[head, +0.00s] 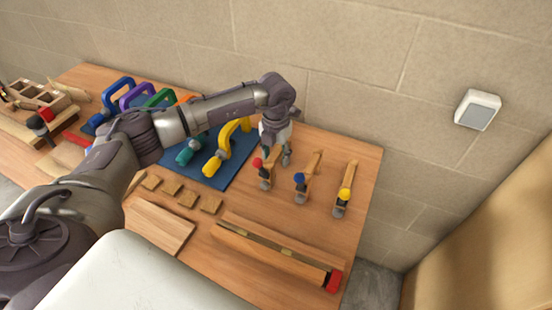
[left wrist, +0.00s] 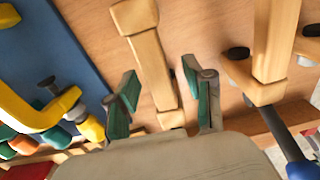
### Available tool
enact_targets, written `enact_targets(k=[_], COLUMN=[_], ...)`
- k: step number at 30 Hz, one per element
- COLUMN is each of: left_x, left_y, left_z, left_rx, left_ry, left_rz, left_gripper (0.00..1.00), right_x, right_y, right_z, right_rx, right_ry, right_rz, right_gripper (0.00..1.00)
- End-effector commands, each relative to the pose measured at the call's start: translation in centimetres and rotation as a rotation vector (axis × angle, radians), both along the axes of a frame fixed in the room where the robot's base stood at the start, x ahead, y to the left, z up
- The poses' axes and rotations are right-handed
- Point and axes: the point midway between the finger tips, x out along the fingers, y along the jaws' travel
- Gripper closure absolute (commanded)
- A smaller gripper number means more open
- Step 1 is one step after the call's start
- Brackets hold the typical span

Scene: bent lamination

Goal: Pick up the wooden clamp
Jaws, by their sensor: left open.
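Three wooden clamps stand in a row at the right of the table in the head view: one with a red knob (head: 266,176), one with a blue knob (head: 304,184) and one with a yellow knob (head: 343,194). My left gripper (head: 275,155) is open, pointing down at the red-knobbed clamp. In the left wrist view its fingers (left wrist: 166,101) are spread on either side of a wooden clamp bar (left wrist: 150,65), with gaps showing; its lower end is hidden behind the gripper body. A second wooden clamp (left wrist: 274,45) is to the right. My right gripper is not in view.
A blue mat (head: 232,172) with a yellow C-clamp (head: 221,150) and other coloured clamps lies left of the gripper. Small wooden blocks (head: 188,199), a board (head: 160,226) and a long wooden piece with a red end (head: 275,255) lie in front. The table's right edge is near the yellow-knobbed clamp.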

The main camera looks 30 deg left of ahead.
Motion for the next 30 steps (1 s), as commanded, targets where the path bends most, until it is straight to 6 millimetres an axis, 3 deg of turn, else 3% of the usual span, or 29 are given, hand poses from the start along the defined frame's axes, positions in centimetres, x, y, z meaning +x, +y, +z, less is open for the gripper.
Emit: enact_targets(k=[8,17,26,30], left_x=[0.0,0.0,0.1,0.2], left_y=[0.0,0.0,0.0,0.0], left_z=[-0.4,-0.3,-0.1,1.3], left_rx=[0.0,0.0,-0.001,-0.001], left_ry=[-0.001,-0.001,-0.003,-0.007], left_rz=[0.0,0.0,0.0,0.0], left_gripper=[0.5,1.0,1.0,1.0], right_x=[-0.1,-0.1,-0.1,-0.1], right_y=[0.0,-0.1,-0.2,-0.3], right_z=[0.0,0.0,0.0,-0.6], right_rx=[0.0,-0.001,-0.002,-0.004], right_ry=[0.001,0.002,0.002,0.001], right_rz=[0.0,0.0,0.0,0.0], right_gripper=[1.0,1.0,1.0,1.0])
